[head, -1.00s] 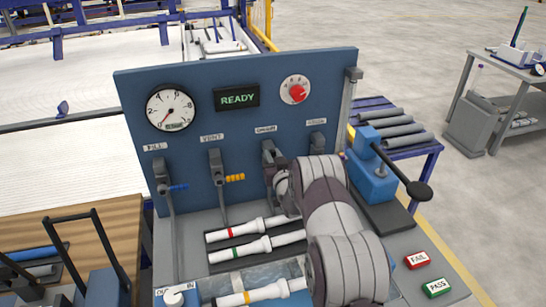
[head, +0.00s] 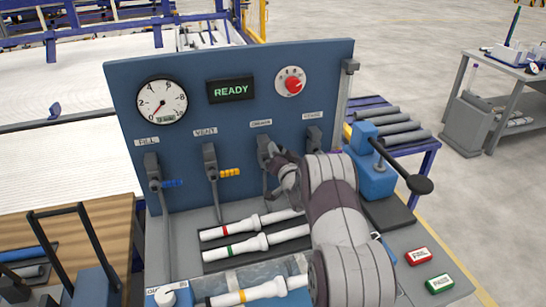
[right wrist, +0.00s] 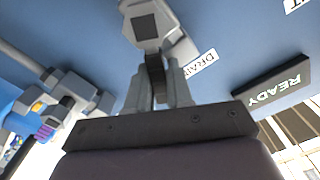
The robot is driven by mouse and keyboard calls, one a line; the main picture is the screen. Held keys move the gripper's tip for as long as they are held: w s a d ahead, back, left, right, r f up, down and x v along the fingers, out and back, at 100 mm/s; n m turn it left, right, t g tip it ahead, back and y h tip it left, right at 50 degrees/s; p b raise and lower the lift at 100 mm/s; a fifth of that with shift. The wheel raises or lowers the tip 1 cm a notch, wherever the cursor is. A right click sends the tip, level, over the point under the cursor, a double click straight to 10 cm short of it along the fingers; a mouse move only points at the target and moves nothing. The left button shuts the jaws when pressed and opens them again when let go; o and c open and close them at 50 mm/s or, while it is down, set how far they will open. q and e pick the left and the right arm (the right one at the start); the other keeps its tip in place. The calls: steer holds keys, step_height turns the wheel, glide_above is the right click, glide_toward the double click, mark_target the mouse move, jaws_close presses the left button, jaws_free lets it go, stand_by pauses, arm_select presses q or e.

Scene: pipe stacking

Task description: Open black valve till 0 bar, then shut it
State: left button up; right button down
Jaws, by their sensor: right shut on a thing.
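The test panel (head: 235,140) carries a row of valves. The third, the drain valve (head: 265,148), has a grey body and a black handle, which shows in the right wrist view (right wrist: 155,75). My right gripper (head: 286,172) is at this valve, and in the right wrist view its fingers (right wrist: 155,92) are closed around the black handle. In the head view my gripper and arm hide much of the handle. The round gauge (head: 161,101) has its needle pointing to the lower left; the exact reading is too small to tell. My left gripper is out of view.
A display (head: 233,89) reads READY, beside a red knob (head: 290,82). Blue-handled (head: 172,183) and yellow-handled (head: 229,172) valves are left of the drain valve. White pipes (head: 258,245) lie below. A blue device with a black lever (head: 418,184) stands at right.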

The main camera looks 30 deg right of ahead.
steer(key=shift+s+d+f+m+b, duration=0.1)
steer(key=shift+d+f+m+b, duration=0.55)
steer(key=shift+m, duration=1.35)
steer(key=shift+s+d+f+m+b, duration=0.2)
steer(key=shift+f+m+b, duration=0.75)
steer(key=shift+m, duration=1.05)
steer(key=shift+s+d+f+m+b, duration=0.1)
steer(key=shift+d+f+m+b, duration=0.65)
steer(key=shift+m, duration=1.25)
steer(key=shift+a+f, duration=0.25)
steer(key=c, duration=1.1)
jaws_free()
steer(key=shift+r, duration=0.1)
